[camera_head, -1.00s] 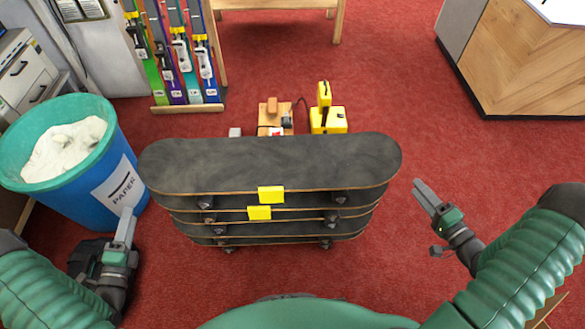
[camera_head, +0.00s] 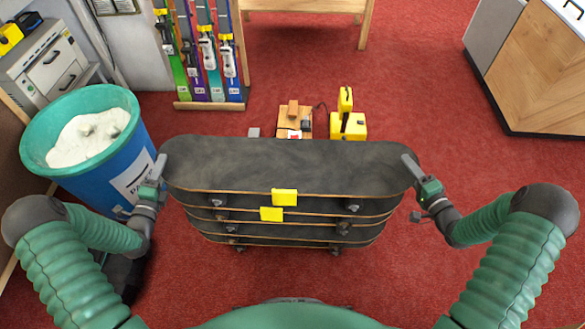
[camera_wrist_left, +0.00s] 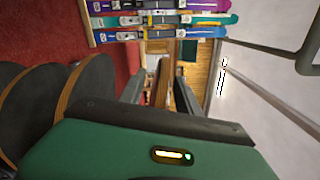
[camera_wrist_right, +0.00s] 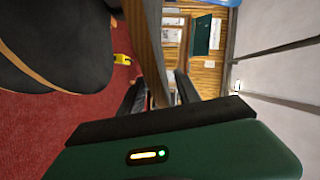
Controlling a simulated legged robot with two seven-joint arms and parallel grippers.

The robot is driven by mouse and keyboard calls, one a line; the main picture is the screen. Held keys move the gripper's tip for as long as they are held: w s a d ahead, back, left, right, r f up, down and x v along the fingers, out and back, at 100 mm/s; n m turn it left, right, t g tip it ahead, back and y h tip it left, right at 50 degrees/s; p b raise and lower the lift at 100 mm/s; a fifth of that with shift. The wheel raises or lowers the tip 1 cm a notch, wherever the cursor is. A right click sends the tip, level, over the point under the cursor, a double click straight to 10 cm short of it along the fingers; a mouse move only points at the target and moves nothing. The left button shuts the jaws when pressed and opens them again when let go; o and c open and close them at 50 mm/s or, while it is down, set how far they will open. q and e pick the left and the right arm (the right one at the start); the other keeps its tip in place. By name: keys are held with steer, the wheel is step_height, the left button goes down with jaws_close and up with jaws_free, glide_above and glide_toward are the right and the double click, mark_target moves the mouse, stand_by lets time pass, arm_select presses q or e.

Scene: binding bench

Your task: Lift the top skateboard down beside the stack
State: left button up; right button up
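The stack of several dark-decked skateboards stands on the red floor in the middle of the head view. The top skateboard (camera_head: 290,162) lies level on it, long side across. My left gripper (camera_head: 159,168) is at its left tip; in the left wrist view the board's wooden edge (camera_wrist_left: 163,80) is between the parted fingers. My right gripper (camera_head: 410,166) is at its right tip; in the right wrist view the edge (camera_wrist_right: 147,45) also runs between parted fingers. Yellow tags (camera_head: 284,197) hang on the stack's near side. Lower boards (camera_wrist_left: 88,85) show in the left wrist view.
A wooden block tool (camera_head: 294,120) and a yellow device (camera_head: 348,124) lie behind the stack. Skis (camera_head: 205,50) stand on a rack at the back. Floor right of the stack is clear.

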arm_select(q)
steer(key=shift+w, duration=0.95)
arm_select(e)
steer(key=shift+x, duration=0.95)
steer(key=shift+a, duration=0.1)
arm_select(q)
steer(key=c, duration=0.8)
arm_select(e)
steer(key=c, duration=0.8)
arm_select(q)
jaws_close()
arm_select(e)
jaws_close()
arm_select(q)
steer(key=shift+s+f, duration=0.1)
arm_select(e)
steer(key=shift+s+f, duration=0.1)
